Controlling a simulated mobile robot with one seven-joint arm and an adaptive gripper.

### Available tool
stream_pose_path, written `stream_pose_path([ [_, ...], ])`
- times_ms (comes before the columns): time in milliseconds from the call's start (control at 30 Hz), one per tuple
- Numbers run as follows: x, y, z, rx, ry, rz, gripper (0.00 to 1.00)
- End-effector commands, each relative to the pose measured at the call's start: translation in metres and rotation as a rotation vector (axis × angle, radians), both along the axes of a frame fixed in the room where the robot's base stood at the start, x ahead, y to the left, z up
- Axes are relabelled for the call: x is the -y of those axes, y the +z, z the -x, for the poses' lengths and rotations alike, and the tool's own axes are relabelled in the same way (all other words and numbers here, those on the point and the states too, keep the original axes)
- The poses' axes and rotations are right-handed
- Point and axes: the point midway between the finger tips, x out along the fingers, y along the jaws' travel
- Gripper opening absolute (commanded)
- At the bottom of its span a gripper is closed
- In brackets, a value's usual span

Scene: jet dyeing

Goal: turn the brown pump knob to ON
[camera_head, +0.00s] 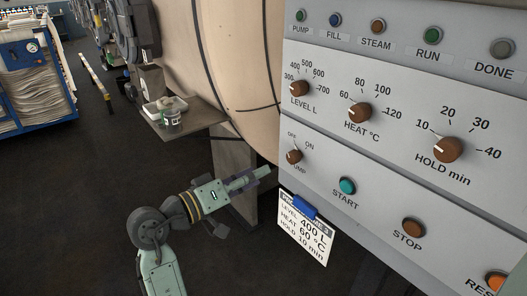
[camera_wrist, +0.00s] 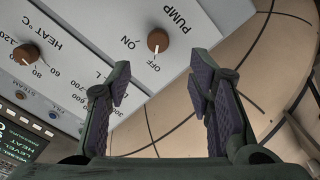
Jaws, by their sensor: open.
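The brown pump knob (camera_head: 294,157) sits at the lower left of the grey control panel, below the OFF and ON marks. In the wrist view the pump knob (camera_wrist: 158,41) shows above the gap between my fingers, with its white pointer line toward OFF. My gripper (camera_head: 264,176) is to the left of and a little below the knob in the head view, apart from it. In the wrist view my gripper (camera_wrist: 160,88) is open, with nothing between its padded fingers.
The LEVEL knob (camera_head: 299,88), HEAT knob (camera_head: 359,112) and HOLD knob (camera_head: 448,149) are nearby. The teal START button (camera_head: 347,186) is right of the pump knob. A card (camera_head: 306,229) with a blue clip hangs below. A small shelf (camera_head: 190,118) holds a jar.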

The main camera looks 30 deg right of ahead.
Motion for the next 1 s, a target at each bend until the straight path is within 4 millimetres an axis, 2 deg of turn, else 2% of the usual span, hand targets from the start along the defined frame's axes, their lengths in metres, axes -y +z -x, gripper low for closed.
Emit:
stream_pose_path([
  [167, 0.019, 0.001, 0.001, -0.005, -0.012, -0.002, 0.48],
  [400, 0.065, 0.003, -0.003, -0.003, -0.009, -0.002, 0.48],
  [600, 0.094, 0.002, -0.006, -0.003, -0.006, -0.002, 0.48],
  [800, 0.106, 0.0, -0.007, -0.001, -0.004, -0.001, 0.48],
  [1000, 0.107, 0.0, -0.008, -0.001, -0.004, -0.001, 0.48],
])
